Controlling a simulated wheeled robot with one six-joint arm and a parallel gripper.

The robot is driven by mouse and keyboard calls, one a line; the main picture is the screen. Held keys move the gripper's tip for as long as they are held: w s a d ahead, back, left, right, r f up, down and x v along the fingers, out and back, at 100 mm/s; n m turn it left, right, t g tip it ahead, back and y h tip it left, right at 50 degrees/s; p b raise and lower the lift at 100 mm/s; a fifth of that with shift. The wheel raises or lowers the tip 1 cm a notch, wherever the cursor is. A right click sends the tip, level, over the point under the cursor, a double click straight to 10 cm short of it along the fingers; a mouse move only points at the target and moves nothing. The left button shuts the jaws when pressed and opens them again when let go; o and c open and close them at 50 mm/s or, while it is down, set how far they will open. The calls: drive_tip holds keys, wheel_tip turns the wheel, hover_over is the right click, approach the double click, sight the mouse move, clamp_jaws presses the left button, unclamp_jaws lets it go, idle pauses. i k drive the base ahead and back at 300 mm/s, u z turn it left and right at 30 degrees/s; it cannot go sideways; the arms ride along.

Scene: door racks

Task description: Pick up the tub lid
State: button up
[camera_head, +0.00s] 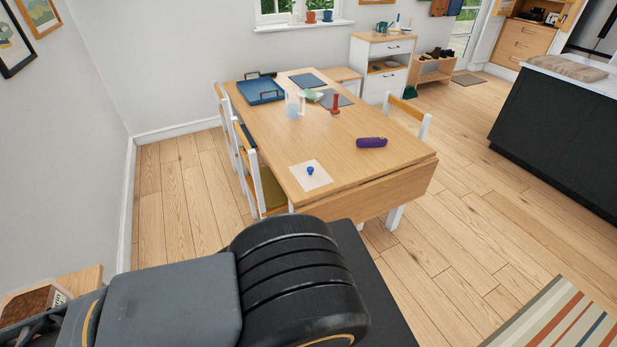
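A pale, square, flat piece with a small blue knob at its middle, which looks like the tub lid (322,181), lies on the near left part of the wooden table (390,175). A clear, see-through container that may be the tub (293,104) stands further back on the same table. My gripper is not in view; only dark parts of my own body fill the bottom of the picture, in front of the table's near edge.
On the table are a purple case (371,142), a red upright object (335,106), and a blue tray (261,91). Chairs (263,185) stand along the left side. Bare floor (470,220) lies to the right, before a dark island (560,130).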

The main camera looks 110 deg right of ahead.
sight(310, 175)
drive_tip(key=z, duration=0.95)
drive_tip(key=k, duration=0.55)
drive_tip(key=z, duration=0.7)
drive_tip(key=i, duration=0.8)
drive_tip(key=z, duration=0.6)
